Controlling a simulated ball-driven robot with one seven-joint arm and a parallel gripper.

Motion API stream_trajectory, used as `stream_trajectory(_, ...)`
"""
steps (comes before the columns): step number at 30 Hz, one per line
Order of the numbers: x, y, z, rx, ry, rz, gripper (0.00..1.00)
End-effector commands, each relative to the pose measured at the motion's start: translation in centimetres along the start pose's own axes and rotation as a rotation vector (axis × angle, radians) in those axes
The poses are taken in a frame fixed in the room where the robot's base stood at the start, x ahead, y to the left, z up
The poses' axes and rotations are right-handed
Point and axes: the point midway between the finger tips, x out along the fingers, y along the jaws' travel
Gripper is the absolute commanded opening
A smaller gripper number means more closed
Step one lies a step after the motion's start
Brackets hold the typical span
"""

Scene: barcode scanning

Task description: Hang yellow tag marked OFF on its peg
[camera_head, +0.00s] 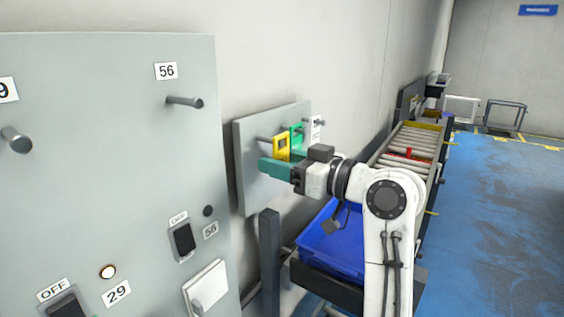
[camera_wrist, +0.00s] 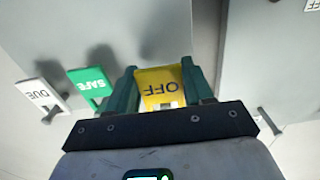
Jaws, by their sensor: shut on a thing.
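The yellow tag marked OFF (camera_wrist: 160,86) sits between the two teal fingers of my gripper (camera_wrist: 161,72) in the wrist view, with its lettering upside down. My gripper is shut on it. In the head view the yellow tag (camera_head: 281,146) shows upright at the small grey board, just above my gripper (camera_head: 268,166). Whether a peg of that board still passes through the tag cannot be told. On the large grey panel (camera_head: 95,200) at the left, one peg (camera_head: 185,101) sticks out below the label 56, and another peg (camera_head: 16,140) is at the left edge.
A green SAFE tag (camera_wrist: 90,83) and a white DUE tag (camera_wrist: 40,95) hang beside the yellow tag on the small board (camera_head: 250,190). A dark post (camera_head: 269,260) stands between panel and arm. A blue crate (camera_head: 335,250) and roller conveyor (camera_head: 405,145) are behind my arm.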

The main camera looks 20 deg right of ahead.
Motion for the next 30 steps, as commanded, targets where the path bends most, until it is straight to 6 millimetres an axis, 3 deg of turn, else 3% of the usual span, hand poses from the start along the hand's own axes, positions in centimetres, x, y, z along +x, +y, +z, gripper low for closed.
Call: stream_trajectory(30, 1.3, 0.0, 0.0, 0.001, 0.000, -0.001, 0.20)
